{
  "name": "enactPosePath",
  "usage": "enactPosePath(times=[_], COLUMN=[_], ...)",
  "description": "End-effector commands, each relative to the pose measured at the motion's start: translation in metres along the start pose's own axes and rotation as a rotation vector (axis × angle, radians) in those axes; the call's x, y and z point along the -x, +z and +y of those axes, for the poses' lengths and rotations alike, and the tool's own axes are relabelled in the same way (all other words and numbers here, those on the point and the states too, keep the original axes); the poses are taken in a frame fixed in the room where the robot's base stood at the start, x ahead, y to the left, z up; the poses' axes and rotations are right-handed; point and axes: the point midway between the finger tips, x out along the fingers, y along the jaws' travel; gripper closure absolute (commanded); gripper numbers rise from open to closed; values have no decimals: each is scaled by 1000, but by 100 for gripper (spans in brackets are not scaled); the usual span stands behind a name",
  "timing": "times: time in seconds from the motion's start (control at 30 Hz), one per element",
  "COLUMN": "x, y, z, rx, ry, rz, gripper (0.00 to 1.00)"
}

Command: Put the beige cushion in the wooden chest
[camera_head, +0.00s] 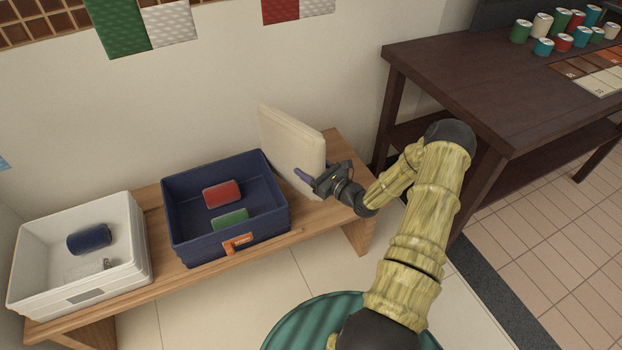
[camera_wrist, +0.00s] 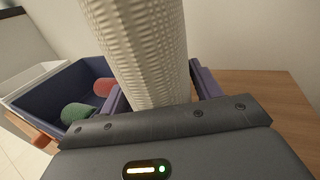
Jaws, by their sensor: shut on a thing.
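The beige cushion (camera_head: 291,146) stands upright on its edge, at or just above the right part of the wooden bench, beside the blue bin. My gripper (camera_head: 306,178) is shut on its right side. In the wrist view the textured cushion (camera_wrist: 142,50) rises between the purple fingers (camera_wrist: 160,92). Whether its lower edge touches the bench cannot be told. No wooden chest is clearly visible in either view.
The wooden bench (camera_head: 323,216) bears a blue bin (camera_head: 276,218) with a red and a green item, and a white bin (camera_head: 128,225) with a dark blue item. A dark wooden table (camera_head: 455,65) with several cans stands at right. The wall is close behind the bench.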

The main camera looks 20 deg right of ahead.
Motion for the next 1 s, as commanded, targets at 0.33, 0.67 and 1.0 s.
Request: enactPosePath(times=[0.33,0.67,1.0], x=[-1,-1,-1], y=[-19,-43,-46], z=[2,2,2], rx=[-2,1,0], ry=[3,3,3], rz=[-1,-2,0], gripper=[68,68,19])
